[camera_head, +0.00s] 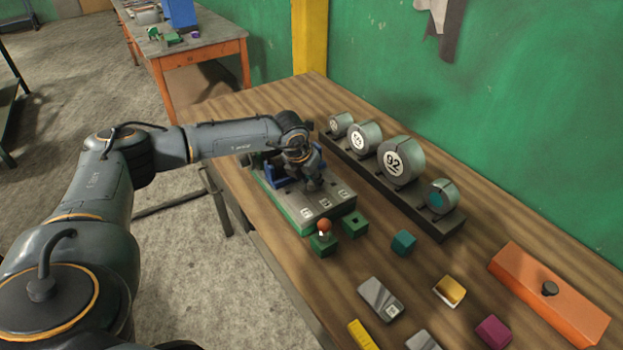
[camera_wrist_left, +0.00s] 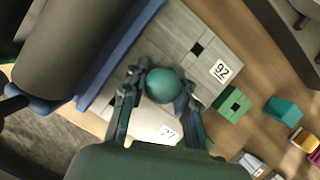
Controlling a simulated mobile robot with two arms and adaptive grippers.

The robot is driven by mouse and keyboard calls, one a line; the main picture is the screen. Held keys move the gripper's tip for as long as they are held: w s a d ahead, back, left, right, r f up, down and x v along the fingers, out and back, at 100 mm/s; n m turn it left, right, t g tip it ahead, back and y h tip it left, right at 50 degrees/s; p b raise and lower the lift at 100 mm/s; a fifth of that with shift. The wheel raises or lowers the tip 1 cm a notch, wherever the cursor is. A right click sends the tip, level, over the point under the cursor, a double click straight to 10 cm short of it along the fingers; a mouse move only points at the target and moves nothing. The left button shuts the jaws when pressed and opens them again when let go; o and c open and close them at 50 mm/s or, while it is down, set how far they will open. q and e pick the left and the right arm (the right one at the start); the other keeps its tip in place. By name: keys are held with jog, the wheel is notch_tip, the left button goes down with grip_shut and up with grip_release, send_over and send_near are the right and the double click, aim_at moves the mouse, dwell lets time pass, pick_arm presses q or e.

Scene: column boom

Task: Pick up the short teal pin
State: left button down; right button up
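A round teal piece (camera_wrist_left: 163,85), which looks like the short teal pin seen from its top, is between the fingers of my left gripper (camera_wrist_left: 160,92) in the left wrist view. It is over the grey numbered plate (camera_wrist_left: 203,30). The fingertips are close on both sides of it; I cannot tell whether they touch it. In the head view my left gripper (camera_head: 312,182) is low over the same plate (camera_head: 325,208) and hides the pin. My right gripper is in neither view.
A dark rack with several numbered grey cylinders (camera_head: 400,160) stands behind the plate. Green blocks (camera_head: 354,224), one with a red-orange knob (camera_head: 323,226), are in front. A teal block (camera_head: 403,243), small coloured blocks and an orange box (camera_head: 550,298) lie to the right.

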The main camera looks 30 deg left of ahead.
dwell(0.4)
pick_arm(q)
jog(key=shift+r+b, duration=0.65)
jog(key=s+a+r+b, duration=0.2)
jog(key=s+r+b, duration=0.3)
jog(key=s+r, duration=0.6)
jog(key=s, duration=0.2)
jog(key=shift+s+a+r, duration=0.2)
jog(key=shift+s+r, duration=0.15)
jog(key=shift+s, duration=0.05)
